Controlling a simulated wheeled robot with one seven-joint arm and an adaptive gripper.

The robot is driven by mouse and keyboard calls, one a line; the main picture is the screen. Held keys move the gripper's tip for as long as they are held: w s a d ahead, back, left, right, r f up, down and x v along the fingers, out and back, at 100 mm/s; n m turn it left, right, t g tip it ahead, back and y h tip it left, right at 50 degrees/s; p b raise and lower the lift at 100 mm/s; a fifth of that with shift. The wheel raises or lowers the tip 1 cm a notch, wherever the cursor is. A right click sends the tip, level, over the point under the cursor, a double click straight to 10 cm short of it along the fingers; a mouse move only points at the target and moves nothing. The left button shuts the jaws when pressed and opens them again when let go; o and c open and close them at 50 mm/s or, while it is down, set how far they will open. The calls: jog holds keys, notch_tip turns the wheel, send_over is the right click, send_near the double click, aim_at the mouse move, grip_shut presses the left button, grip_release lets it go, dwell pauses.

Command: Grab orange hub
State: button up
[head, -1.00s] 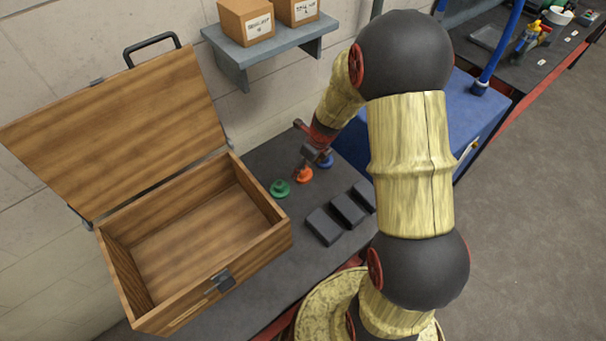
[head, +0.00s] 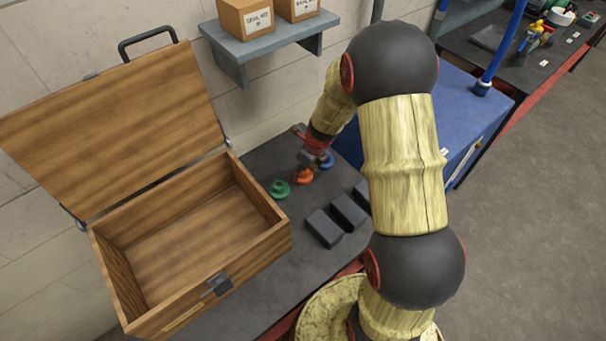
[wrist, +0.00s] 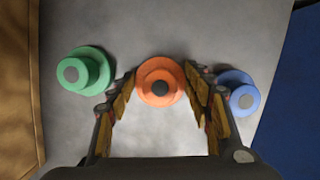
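The orange hub (head: 304,176) stands on the dark bench between a green hub (head: 279,189) and a blue hub (head: 327,160). In the wrist view the orange hub (wrist: 160,82) is a stepped disc with a dark centre, lying between the tips of my gripper (wrist: 162,92). The fingers are spread, with a small gap showing beside the hub. The green hub (wrist: 84,71) is left of the fingers and the blue hub (wrist: 240,92) is close beside the right finger. In the head view my gripper (head: 306,168) partly covers the orange hub.
An open wooden box (head: 277,234) stands on the left of the bench (head: 285,270). Several dark blocks (head: 324,228) lie in front of the hubs. A blue cabinet (head: 470,125) is on the right, and a wall shelf (head: 240,60) holds cartons.

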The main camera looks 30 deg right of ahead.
jog(key=c, duration=1)
jog(key=shift+r, duration=0.15)
